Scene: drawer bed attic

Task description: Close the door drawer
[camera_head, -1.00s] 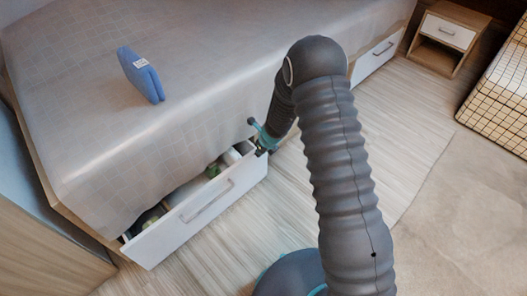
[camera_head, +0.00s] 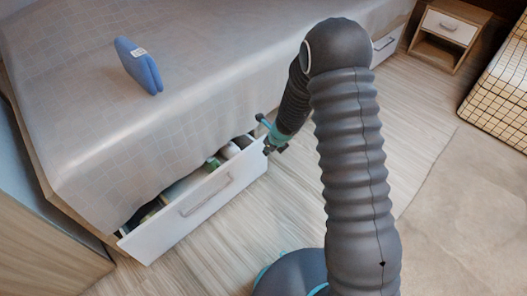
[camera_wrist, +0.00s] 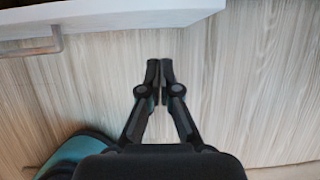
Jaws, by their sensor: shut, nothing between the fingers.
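The white drawer (camera_head: 192,213) under the bed stands partly open, with several items showing inside it. Its front has a grey bar handle (camera_head: 206,196). My gripper (camera_head: 270,149) is at the right end of the drawer front, close to its upper corner. In the wrist view my gripper (camera_wrist: 160,64) is shut and empty, with floor behind the fingertips. The white drawer front (camera_wrist: 120,14) crosses the top left of that view, with its handle (camera_wrist: 34,46) at the left. I cannot tell whether the fingers touch the drawer.
The bed (camera_head: 215,65) with a grey cover stands above the drawer, with a blue folded item (camera_head: 138,66) on it. A nightstand (camera_head: 448,35) and a checked piece of furniture (camera_head: 501,88) are at the right. Wood floor (camera_head: 420,115) is clear between.

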